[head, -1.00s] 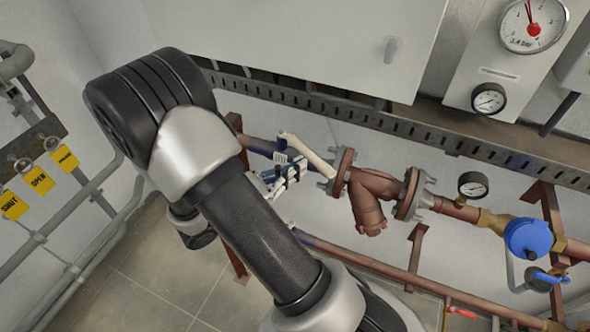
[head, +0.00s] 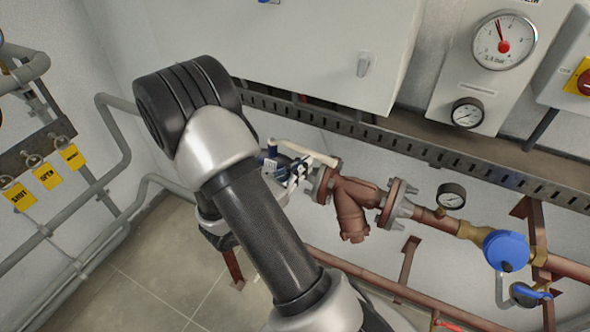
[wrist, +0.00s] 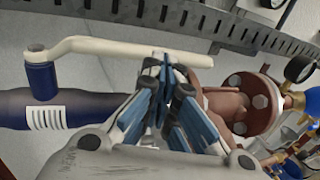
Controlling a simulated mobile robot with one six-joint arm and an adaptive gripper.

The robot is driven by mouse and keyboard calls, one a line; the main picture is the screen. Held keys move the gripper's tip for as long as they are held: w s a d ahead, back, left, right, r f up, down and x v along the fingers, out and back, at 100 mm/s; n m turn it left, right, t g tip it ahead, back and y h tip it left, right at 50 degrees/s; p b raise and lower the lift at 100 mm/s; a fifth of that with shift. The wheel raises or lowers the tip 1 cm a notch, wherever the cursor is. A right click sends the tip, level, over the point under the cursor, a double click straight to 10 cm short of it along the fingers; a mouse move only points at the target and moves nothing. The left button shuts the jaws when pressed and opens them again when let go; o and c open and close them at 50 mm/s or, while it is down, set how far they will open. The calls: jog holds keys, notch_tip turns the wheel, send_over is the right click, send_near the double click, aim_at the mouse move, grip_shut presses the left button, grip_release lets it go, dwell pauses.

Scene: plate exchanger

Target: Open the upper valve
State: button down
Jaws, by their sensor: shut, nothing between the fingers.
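The upper valve has a dark blue body (wrist: 30,112) with a white label and a long cream lever (wrist: 105,45). The lever runs nearly along the pipe, from the blue stem at left toward the rusty flange. In the head view the lever (head: 311,153) ends near the flange; the valve body is largely hidden by my arm. My gripper (wrist: 168,78) is shut and empty. Its tips overlap the lever's lower edge in the wrist view, toward the free end; I cannot tell whether they touch. In the head view my gripper (head: 296,172) is just below the lever.
A rusty strainer (head: 352,205) and flanges sit right of the valve, then a small gauge (head: 452,196) and a blue round device (head: 506,249). A slotted cable tray (head: 400,147) runs above. A lower pipe (head: 400,290) runs below. Yellow tags (head: 47,176) hang at left.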

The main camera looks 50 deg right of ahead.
jog(key=shift+s+d, duration=0.1)
jog(key=shift+d, duration=0.45)
jog(key=s+a+p, duration=0.1)
jog(key=s+a, duration=0.2)
jog(key=a, duration=1)
jog(key=shift+s+a, duration=0.15)
jog(key=shift+s, duration=0.25)
